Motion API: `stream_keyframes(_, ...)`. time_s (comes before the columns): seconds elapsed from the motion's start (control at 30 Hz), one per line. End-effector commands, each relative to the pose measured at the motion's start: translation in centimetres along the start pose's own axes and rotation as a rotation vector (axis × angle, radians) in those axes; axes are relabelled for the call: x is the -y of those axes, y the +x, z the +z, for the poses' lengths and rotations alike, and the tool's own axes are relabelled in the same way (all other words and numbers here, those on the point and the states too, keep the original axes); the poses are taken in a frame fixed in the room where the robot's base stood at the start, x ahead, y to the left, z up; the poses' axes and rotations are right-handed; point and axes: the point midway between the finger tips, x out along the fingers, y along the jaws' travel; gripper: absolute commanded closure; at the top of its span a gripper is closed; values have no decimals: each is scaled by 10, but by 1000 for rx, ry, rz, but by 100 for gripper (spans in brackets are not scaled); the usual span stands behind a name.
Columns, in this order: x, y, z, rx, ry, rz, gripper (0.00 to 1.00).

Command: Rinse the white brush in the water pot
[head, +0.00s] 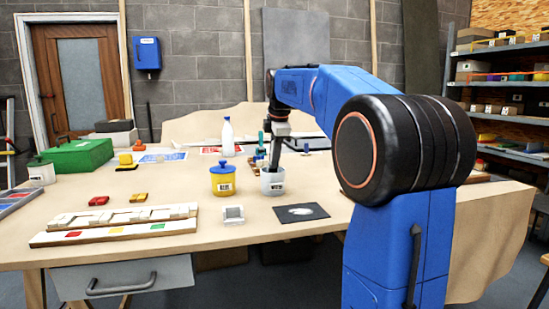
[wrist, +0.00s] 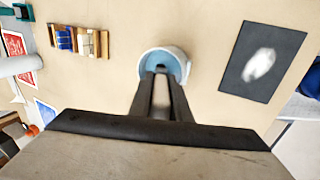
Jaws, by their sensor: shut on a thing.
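The water pot (head: 272,187) is a small white pot with a label, standing on the table right of the yellow pot. In the wrist view the pot (wrist: 184,60) shows light blue water inside its round rim. My gripper (head: 274,164) points straight down over the pot, with its fingertips at about the rim. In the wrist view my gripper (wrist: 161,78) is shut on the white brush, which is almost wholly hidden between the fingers. I cannot tell how deep the brush reaches into the water.
A yellow pot with a blue lid (head: 222,180) stands close left of the pot. A dark panel with a white smear (head: 301,212) lies in front on the right. A wooden rack (wrist: 80,42) and a white bottle (head: 227,136) are farther back.

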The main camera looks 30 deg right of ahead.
Motion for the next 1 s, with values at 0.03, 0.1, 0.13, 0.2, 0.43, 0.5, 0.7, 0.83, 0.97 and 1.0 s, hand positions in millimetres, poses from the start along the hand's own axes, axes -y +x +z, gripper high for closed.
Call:
stream_keyframes(0.03, 0, 0, 0, 0, 0, 0, 100)
stream_keyframes(0.1, 0, 0, 0, 0, 0, 0, 100)
stream_keyframes(0.13, 0, 0, 0, 0, 0, 0, 100)
stream_keyframes(0.2, 0, 0, 0, 0, 0, 0, 100)
stream_keyframes(0.43, 0, 1, 0, 0, 0, 0, 100)
stream_keyframes(0.5, 0, 1, 0, 0, 0, 0, 100)
stream_keyframes(0.7, 1, 3, 0, 0, 0, 0, 100)
stream_keyframes(0.83, 1, 4, 0, 0, 0, 0, 100)
stream_keyframes(0.97, 2, 6, 0, 0, 0, 0, 100)
stream_keyframes(1.0, 2, 6, 0, 0, 0, 0, 100)
